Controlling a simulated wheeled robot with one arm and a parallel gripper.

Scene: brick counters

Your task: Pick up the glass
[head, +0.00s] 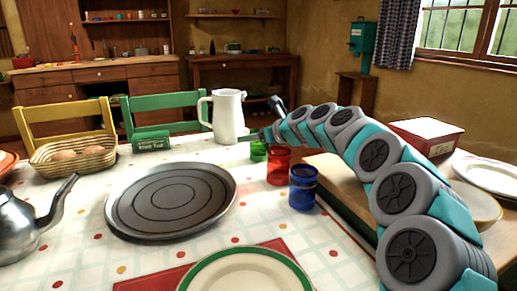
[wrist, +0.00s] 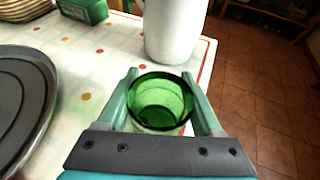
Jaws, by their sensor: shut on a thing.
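A green glass (head: 258,151) stands upright near the table's right edge in the head view, partly behind my arm. In the wrist view the green glass (wrist: 160,103) sits between my two fingers, its open rim facing the camera. My gripper (wrist: 162,85) is shut on the glass, one finger on each side. In the head view my gripper is mostly hidden by the arm's end. A red glass (head: 278,166) and a blue glass (head: 303,187) stand closer to the camera, apart from my gripper. I cannot tell whether the green glass touches the table.
A white pitcher (head: 228,117) stands just behind the green glass. A dark round tray (head: 171,198) lies to the left. A green box (head: 151,141), a bread basket (head: 74,158) and a kettle (head: 22,226) are farther left.

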